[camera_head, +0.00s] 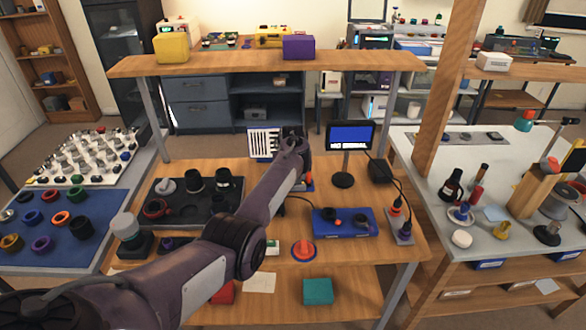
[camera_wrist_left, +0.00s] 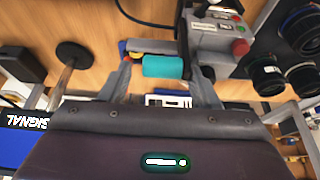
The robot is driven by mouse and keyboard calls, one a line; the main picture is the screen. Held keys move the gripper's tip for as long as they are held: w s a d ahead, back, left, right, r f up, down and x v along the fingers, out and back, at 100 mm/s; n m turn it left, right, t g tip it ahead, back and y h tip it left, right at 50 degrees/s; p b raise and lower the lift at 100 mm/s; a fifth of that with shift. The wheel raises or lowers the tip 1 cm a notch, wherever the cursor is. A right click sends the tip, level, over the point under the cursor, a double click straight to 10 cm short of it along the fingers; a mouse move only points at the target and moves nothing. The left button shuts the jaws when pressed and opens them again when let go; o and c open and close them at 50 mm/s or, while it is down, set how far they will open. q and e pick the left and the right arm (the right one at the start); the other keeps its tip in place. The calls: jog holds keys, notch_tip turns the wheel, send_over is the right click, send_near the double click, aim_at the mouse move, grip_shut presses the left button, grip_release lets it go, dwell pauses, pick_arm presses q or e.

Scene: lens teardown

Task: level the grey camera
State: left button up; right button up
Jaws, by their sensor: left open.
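My left gripper (camera_head: 293,145) reaches over the middle of the bench, in front of a striped chart. In the left wrist view its fingers (camera_wrist_left: 163,72) are apart, and a teal block (camera_wrist_left: 162,66) shows between them, with red, yellow and blue parts beside it. I cannot tell whether the fingers touch it. A grey box (camera_wrist_left: 222,40) with a red button and green marks lies just past one finger; I cannot tell whether it is the grey camera. My left arm hides this spot in the head view. My right gripper is not in view.
A "no signal" monitor (camera_head: 350,136) stands right of the gripper. A black lens tray (camera_head: 187,213) lies left, a blue box with knobs (camera_head: 345,223) in front right, and a red-topped button (camera_head: 303,250) near the front edge. An upper shelf (camera_head: 225,63) spans the bench.

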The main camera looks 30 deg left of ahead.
pick_arm(q)
jog(key=v, duration=0.7)
dwell(0.4)
